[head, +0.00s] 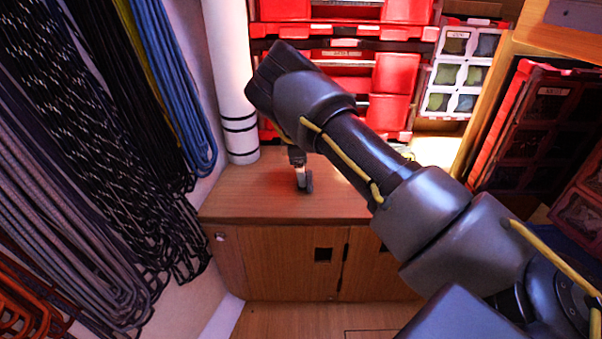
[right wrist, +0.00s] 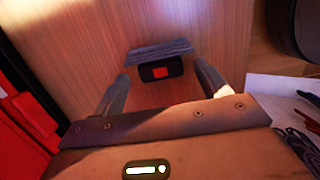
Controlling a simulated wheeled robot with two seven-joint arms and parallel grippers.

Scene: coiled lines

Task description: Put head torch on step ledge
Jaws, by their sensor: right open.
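In the right wrist view, a small black block with a red patch (right wrist: 161,71), which looks like the head torch, lies against a wood surface with a grey strap-like band along its far side. My right gripper (right wrist: 162,74) is open, with a finger on either side of the block and visible gaps. In the head view, my right gripper (head: 303,182) points down over the wooden cabinet top (head: 245,193), which may be the step ledge. My left gripper is not in view.
Red drawer bins (head: 395,75) stand behind the cabinet top, with a white post (head: 232,80) at its back left. Coiled ropes (head: 90,130) hang on the left wall. A dark red-edged rack (head: 535,120) stands at right. The cabinet top's left part is clear.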

